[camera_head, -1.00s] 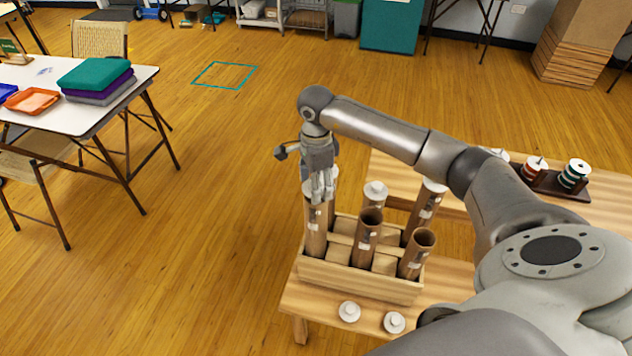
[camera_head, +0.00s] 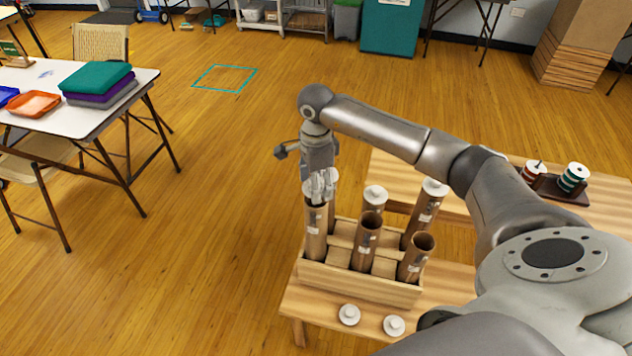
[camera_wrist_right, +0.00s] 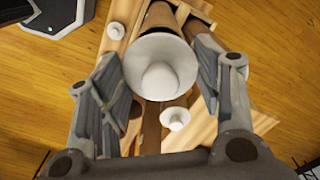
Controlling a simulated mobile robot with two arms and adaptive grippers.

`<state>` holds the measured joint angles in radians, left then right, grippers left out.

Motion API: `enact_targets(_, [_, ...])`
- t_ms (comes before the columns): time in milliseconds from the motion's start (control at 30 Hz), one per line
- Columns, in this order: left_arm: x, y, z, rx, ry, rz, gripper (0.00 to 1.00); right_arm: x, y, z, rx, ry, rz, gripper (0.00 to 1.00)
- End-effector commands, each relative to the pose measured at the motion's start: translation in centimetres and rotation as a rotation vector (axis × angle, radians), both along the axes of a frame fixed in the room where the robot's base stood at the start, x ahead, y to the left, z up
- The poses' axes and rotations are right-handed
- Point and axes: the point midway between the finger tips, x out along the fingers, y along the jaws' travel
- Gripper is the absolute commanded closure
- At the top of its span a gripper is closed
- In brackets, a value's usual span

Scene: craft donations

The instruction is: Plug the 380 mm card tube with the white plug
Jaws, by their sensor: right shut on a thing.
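My right gripper (camera_head: 320,190) points down at the front-left brown card tube (camera_head: 314,235) in the wooden rack. It is shut on a white plug (camera_wrist_right: 160,72), which shows between the fingers in the wrist view. The plug is at the top of that tube, lined up with it; I cannot tell whether it is inserted. Two front tubes, the middle one (camera_head: 365,242) and the right one (camera_head: 416,258), have open mouths. Behind them, tubes with white tops show at the middle (camera_head: 375,194) and right (camera_head: 434,188). The back-left tube is partly hidden by my gripper. My left gripper is not in view.
The wooden rack (camera_head: 345,281) stands on a light wood table. Two loose white plugs, (camera_head: 349,314) and (camera_head: 394,325), lie in front of it. Spools (camera_head: 572,178) stand on a holder at the right. A white table (camera_head: 75,115) is at the far left, with open floor between.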

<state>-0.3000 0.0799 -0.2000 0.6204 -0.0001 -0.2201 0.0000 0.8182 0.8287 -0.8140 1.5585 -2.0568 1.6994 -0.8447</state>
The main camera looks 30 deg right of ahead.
Motion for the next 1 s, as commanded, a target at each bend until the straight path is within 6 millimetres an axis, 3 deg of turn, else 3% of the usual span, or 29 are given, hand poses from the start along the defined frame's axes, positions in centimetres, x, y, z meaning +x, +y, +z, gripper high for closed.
enact_targets(900, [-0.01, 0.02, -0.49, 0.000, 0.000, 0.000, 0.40, 0.00, -0.05, -0.14, 0.000, 0.000, 0.000, 0.52])
enact_targets(933, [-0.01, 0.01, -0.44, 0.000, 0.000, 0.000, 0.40, 0.00, -0.04, -0.09, 0.000, 0.000, 0.000, 0.37])
enact_targets(1000, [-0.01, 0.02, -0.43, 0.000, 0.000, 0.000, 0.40, 0.00, -0.04, -0.08, 0.000, 0.000, 0.000, 0.32])
